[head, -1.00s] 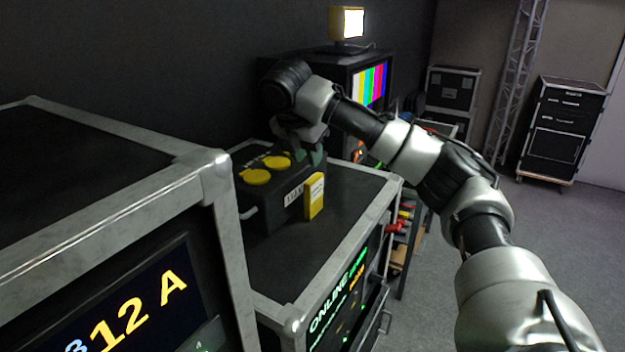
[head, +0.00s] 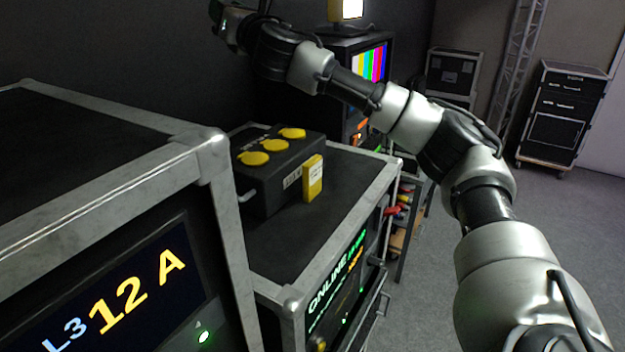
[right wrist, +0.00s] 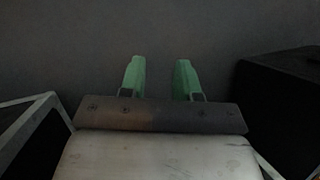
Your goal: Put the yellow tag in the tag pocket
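A yellow upright piece (head: 312,180) with a pale label stands on the case top against the near right side of a black box (head: 265,180). I cannot tell whether it is the yellow tag, the tag pocket, or both together. The box has 3 round yellow caps on top and a white label on its side. My right gripper (right wrist: 161,78) is open and empty, with two green fingers apart before a dark wall. In the head view it is up at the top edge, above and behind the box, and only partly seen. My left gripper is out of view.
The box stands on a metal-edged case (head: 300,240) with bare top in front. A taller case (head: 90,130) with a "12 A" display is at the left. A colour-bar monitor (head: 368,65) is behind. Wheeled cases stand at the back right.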

